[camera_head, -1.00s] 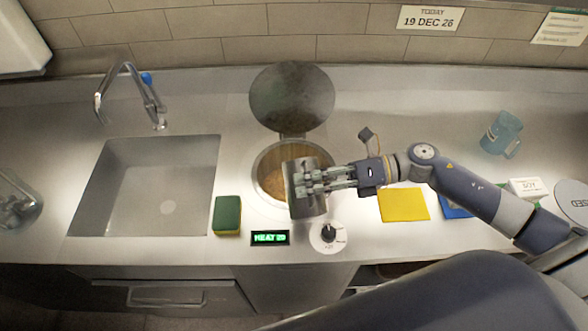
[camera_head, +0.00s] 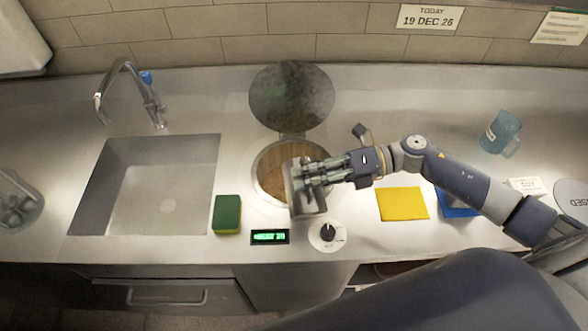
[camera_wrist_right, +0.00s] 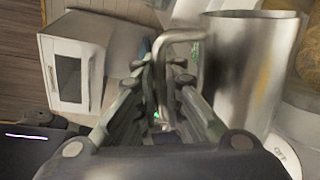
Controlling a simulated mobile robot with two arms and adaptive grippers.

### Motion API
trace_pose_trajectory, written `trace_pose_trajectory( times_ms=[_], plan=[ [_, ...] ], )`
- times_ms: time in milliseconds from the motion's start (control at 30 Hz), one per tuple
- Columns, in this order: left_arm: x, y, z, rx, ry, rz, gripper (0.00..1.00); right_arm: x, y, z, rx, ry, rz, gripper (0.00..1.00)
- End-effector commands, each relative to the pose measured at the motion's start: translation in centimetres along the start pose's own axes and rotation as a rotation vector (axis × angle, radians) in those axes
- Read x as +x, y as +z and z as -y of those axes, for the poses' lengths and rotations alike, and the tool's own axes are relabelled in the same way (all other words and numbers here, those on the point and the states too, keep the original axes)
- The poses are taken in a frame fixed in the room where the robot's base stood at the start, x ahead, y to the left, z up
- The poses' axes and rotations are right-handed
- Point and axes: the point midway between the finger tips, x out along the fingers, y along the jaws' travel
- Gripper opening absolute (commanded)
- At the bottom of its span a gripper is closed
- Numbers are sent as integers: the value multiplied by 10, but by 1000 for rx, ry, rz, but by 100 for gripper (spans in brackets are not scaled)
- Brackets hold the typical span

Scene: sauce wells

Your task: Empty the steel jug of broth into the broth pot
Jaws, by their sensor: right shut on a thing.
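The steel jug (camera_head: 308,203) is held by its handle in my right gripper (camera_head: 318,172), over the front right part of the broth pot (camera_head: 256,172). Brown broth (camera_head: 278,160) shows inside the pot. The pot's round lid (camera_head: 291,97) stands open behind it. In the right wrist view the fingers (camera_wrist_right: 165,100) are closed around the bent handle (camera_wrist_right: 172,45), with the jug's body (camera_wrist_right: 245,75) to the right of them. The jug looks tilted; I cannot see what is inside it. My left gripper is not in view.
A sink (camera_head: 150,190) with a tap (camera_head: 130,85) is at the left. A green sponge (camera_head: 227,213), a lit display (camera_head: 269,237) and a knob (camera_head: 327,234) lie in front of the pot. A yellow cloth (camera_head: 402,204) and a blue cup (camera_head: 500,132) are to the right.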

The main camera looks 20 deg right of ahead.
Motion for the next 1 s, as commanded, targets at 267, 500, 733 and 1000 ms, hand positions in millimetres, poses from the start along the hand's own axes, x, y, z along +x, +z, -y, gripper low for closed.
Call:
trace_pose_trajectory(
  times_ms=[267,500,733,1000],
  plan=[
    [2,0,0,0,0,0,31,1,8,2,57,2,-10,0],
    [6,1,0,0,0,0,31,2,18,7,109,2,-21,0],
    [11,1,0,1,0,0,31,3,29,12,160,2,-30,0],
    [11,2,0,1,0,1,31,3,40,12,223,3,-43,0]
  ],
)
